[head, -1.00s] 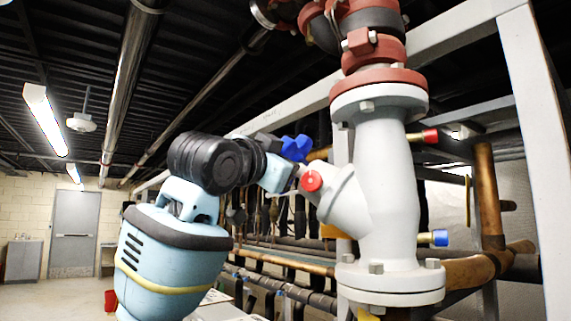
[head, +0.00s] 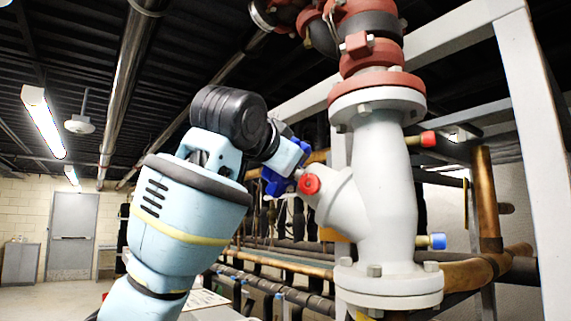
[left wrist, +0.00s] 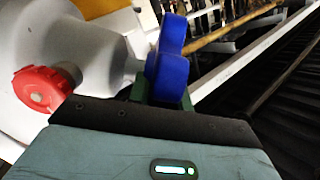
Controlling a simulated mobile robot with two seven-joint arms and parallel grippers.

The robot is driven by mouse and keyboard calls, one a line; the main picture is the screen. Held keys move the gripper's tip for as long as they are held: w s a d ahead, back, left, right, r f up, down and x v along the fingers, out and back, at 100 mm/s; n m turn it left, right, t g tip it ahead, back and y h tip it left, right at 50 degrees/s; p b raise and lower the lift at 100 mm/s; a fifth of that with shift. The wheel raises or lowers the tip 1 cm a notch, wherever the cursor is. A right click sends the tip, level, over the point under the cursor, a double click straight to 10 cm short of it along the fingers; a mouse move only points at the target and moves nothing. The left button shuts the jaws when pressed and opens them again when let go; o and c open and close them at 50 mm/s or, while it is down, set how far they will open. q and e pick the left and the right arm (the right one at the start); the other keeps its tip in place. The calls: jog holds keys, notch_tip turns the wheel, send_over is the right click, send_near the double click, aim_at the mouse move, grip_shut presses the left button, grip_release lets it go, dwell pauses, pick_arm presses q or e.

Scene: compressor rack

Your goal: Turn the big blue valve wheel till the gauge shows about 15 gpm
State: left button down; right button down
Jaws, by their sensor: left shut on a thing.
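The blue valve wheel (head: 272,184) sits at the end of the slanted branch of a white valve body (head: 385,190). My left arm partly covers it. My left gripper (head: 293,168) is at the wheel and shut on it. In the left wrist view the wheel's rounded blue lobes (left wrist: 168,72) stand at the green-padded fingertips (left wrist: 163,92). Part of the wheel is hidden behind the gripper. No gauge that I can read is in view. My right gripper is not in view.
A red round knob (head: 310,184) is on the branch close to my left gripper; it also shows in the left wrist view (left wrist: 40,88). A red-capped stub (head: 428,139) and a blue-capped stub (head: 438,241) stick out right. A white frame post (head: 535,150) stands at right.

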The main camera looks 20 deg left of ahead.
pick_arm(q)
jog(key=c, duration=1.3)
grip_release()
jog(key=shift+s, duration=0.1)
jog(key=s, duration=0.7)
jog(key=shift+s+a+r, duration=0.25)
jog(key=shift+a+r, duration=0.15)
